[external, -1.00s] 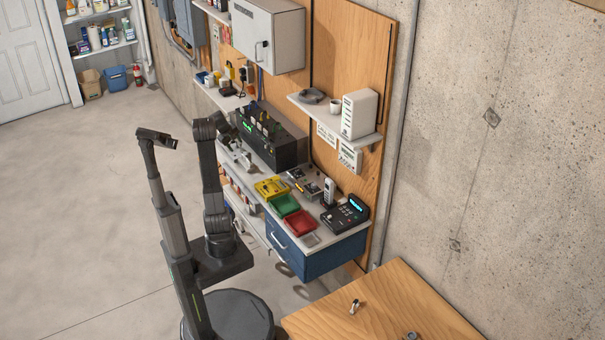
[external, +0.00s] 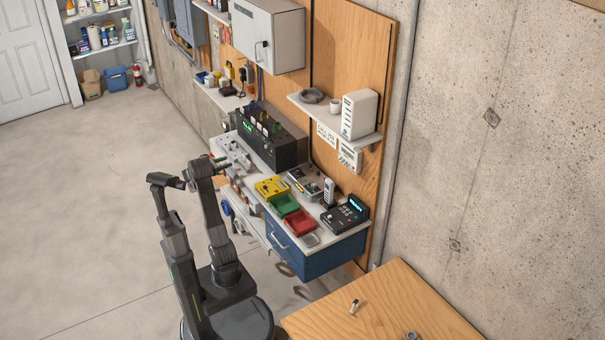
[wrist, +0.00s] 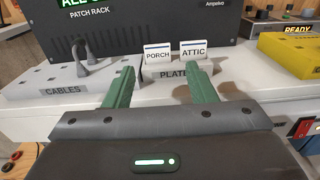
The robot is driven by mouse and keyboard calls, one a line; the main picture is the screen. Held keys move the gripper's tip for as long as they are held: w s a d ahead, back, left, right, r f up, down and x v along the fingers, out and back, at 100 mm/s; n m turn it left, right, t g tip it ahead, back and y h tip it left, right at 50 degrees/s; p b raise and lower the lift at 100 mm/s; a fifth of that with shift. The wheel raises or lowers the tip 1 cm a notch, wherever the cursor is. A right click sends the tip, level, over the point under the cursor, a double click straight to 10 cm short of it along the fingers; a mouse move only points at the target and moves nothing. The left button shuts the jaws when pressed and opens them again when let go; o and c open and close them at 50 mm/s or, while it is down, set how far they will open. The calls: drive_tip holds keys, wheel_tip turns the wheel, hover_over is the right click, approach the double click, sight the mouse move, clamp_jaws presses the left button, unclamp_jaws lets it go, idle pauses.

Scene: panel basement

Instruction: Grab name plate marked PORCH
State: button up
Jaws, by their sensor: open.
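The name plate marked PORCH (wrist: 158,54) is a small white card with a blue top edge. It stands upright in a grey holder labelled PLATES (wrist: 172,74) in the wrist view. A like plate marked ATTIC (wrist: 193,52) stands just right of it. My gripper (wrist: 159,75) is open, with green fingers spread to either side of the holder's front. Nothing is between the fingers. The PORCH plate lies ahead, between the fingers and nearer the left one. In the external view my gripper (external: 220,161) is at the bench's left part; the plates are too small to read there.
A dark patch rack (wrist: 150,22) stands behind the plates. A grey block labelled CABLES (wrist: 62,88) with a cable loop is on the left. A yellow box (wrist: 290,48) is on the right. Red and green trays (external: 300,222) sit farther along the bench.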

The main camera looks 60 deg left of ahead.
sight(243, 156)
drive_tip(key=w, duration=0.8)
drive_tip(key=shift+w+a, duration=0.1)
drive_tip(key=shift+w, duration=0.1)
drive_tip(key=shift+w+a+f, duration=0.1)
drive_tip(key=shift+w+f, duration=0.1)
drive_tip(key=shift+w, duration=1.15)
drive_tip(key=shift+w+a+f, duration=0.1)
drive_tip(key=shift+w+f, duration=0.05)
drive_tip(key=shift+w, duration=1.15)
drive_tip(key=c, duration=0.7)
